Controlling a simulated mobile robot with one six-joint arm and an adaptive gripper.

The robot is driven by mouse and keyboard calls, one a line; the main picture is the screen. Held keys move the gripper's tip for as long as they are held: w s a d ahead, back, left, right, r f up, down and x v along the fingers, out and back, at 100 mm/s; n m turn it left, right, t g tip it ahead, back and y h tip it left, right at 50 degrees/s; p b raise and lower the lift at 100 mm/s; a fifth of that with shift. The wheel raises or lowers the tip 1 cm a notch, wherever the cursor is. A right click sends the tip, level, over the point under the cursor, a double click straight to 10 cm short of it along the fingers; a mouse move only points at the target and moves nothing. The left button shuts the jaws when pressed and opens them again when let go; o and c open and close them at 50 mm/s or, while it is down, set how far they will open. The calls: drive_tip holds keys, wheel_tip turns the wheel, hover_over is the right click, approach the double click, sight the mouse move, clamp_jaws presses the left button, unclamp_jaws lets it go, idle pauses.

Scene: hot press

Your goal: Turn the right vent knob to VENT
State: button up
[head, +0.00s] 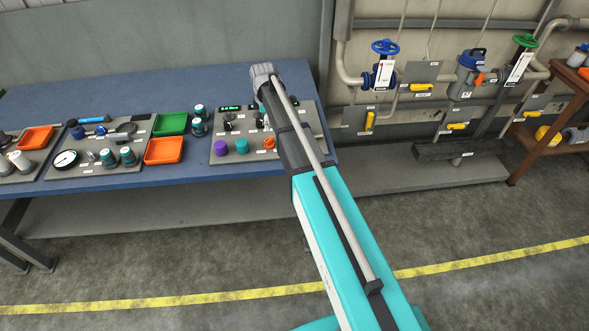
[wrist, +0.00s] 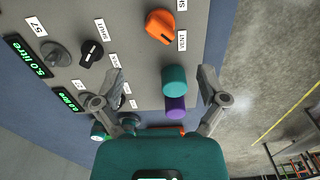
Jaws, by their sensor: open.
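A grey control panel (head: 238,150) stands on the blue bench. In the wrist view, a black knob (wrist: 92,52) sits on the panel near a SHUT label; it looks like the right vent knob. Its bar lies diagonally; which end points is too small to tell. A second dark knob (wrist: 117,101) is partly hidden behind my left finger. My gripper (wrist: 162,86) is open and empty above the panel, its fingers either side of the teal knob (wrist: 175,79) in the picture. The right black knob lies up and left of the left fingertip, apart from it. In the head view, my arm hides the right knob.
An orange knob (wrist: 160,26), a purple knob (wrist: 176,107) and a grey knob (wrist: 55,53) stand on the same panel. A green display (wrist: 28,57) reads 5.0 litre. Orange trays (head: 164,151) and a green tray (head: 171,124) lie left of the panel. Pipes and valves (head: 385,47) are at right.

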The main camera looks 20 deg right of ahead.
drive_tip(key=shift+r+p, duration=2.75)
drive_tip(key=shift+r, duration=0.3)
drive_tip(key=s+d+f+m+b, duration=0.1)
drive_tip(key=s+m, duration=0.6)
drive_tip(key=s, duration=0.7)
drive_tip(key=s+f+m+b, duration=0.3)
drive_tip(key=s+m, duration=0.5)
drive_tip(key=s, duration=0.6)
drive_tip(key=shift+s+d, duration=0.15)
drive_tip(key=shift+d, duration=0.25)
drive_tip(key=shift+s+m, duration=0.15)
drive_tip(key=shift+m, duration=0.15)
